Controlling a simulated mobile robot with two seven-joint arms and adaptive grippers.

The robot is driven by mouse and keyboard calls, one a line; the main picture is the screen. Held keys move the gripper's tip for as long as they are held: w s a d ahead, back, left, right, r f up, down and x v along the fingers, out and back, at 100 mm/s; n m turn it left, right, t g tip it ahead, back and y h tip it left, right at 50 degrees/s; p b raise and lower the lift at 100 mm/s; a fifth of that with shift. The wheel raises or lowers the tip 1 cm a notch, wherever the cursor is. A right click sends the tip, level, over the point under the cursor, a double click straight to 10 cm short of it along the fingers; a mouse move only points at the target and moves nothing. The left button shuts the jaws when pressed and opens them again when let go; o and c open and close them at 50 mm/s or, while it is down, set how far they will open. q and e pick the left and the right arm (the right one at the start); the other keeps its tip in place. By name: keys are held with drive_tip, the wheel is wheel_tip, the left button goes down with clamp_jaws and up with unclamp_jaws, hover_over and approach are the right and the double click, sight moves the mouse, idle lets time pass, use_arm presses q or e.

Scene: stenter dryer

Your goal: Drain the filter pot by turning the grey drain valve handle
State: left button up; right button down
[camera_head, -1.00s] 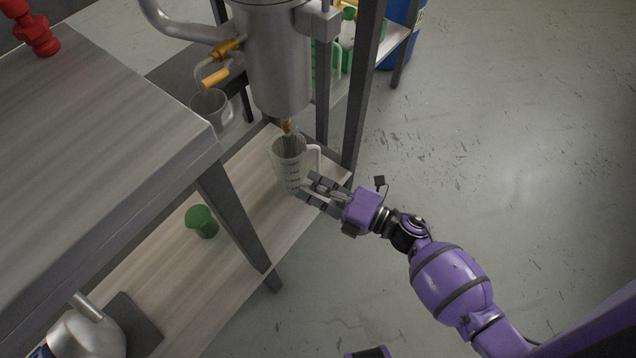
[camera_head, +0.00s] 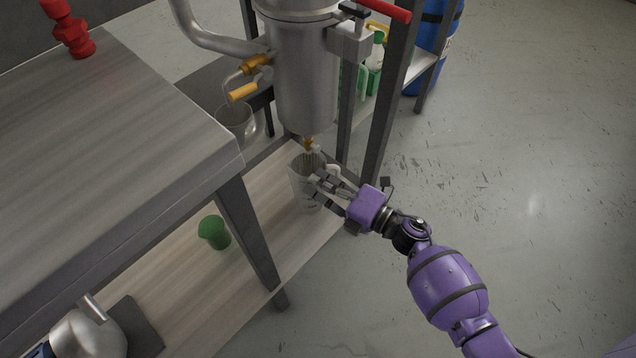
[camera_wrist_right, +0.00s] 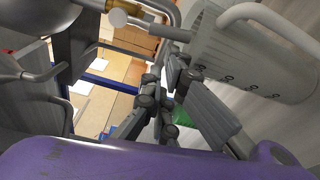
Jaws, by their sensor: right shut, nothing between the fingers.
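The filter pot (camera_head: 305,75) is a grey metal cylinder. Its brass drain valve (camera_head: 308,144) sits underneath, with a small grey drain valve handle (camera_head: 315,157) partly lost against the jug. In the right wrist view the brass valve (camera_wrist_right: 118,17) and grey handle (camera_wrist_right: 162,31) show near the top. A clear measuring jug (camera_head: 300,182) stands under the outlet; its graduated wall (camera_wrist_right: 250,70) fills the right wrist view's upper right. My right gripper (camera_head: 322,189) is shut and empty, in front of the jug and below the handle. Whether it touches the jug I cannot tell. My left gripper is out of view.
A grey table (camera_head: 110,140) lies left, its leg (camera_head: 250,240) near the wooden lower shelf (camera_head: 195,290). A green cup (camera_head: 213,232) stands on that shelf. A frame post (camera_head: 392,110) rises right of the pot.

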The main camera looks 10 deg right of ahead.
drive_tip(key=shift+w+d+f+n, duration=0.15)
drive_tip(key=shift+d+n, duration=0.05)
drive_tip(key=shift+n, duration=0.1)
